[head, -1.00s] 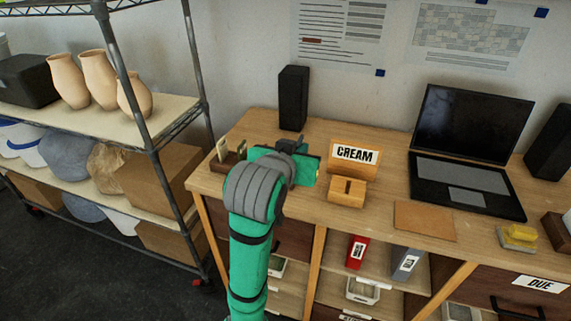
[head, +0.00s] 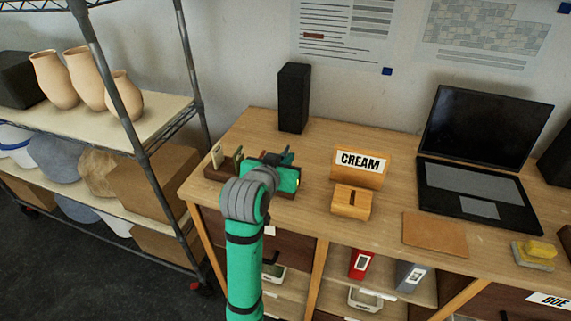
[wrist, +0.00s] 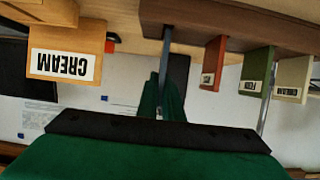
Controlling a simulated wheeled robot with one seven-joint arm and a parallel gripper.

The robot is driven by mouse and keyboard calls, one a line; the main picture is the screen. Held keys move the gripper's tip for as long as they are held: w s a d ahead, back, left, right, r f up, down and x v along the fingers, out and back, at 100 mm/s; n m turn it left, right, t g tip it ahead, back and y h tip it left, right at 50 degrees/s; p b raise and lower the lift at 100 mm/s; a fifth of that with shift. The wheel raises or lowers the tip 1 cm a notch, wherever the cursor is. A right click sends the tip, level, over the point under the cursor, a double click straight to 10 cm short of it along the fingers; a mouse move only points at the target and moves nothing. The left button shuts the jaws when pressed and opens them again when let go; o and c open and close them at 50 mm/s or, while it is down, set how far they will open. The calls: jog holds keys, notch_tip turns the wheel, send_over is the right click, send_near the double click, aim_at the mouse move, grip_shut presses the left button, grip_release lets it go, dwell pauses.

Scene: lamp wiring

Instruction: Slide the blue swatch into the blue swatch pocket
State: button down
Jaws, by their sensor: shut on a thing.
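My gripper (head: 276,160) is over the right part of the dark brown swatch rack (head: 214,174) in the head view. In the wrist view, which is upside down, its dark green fingers (wrist: 161,100) are shut on a thin grey-blue strip, which looks like the blue swatch (wrist: 166,60) seen edge-on. The strip lines up with the left end of the rack (wrist: 215,20). I cannot tell whether it is in a pocket. The blue pocket's opening is hidden. Red (wrist: 213,62), green (wrist: 256,70) and cream (wrist: 293,80) swatches stand in the rack.
A wooden CREAM sign (head: 359,166) and a slotted wooden block (head: 351,201) stand right of my gripper. A black speaker (head: 293,97) is behind it. A laptop (head: 480,140) and a tan mat (head: 435,234) lie farther right. Metal shelving (head: 143,170) stands left of the desk.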

jog(key=shift+s+f, duration=0.15)
jog(key=shift+f, duration=1.4)
jog(key=c, duration=1.9)
grip_release()
jog(key=shift+r, duration=0.1)
jog(key=shift+r, duration=0.1)
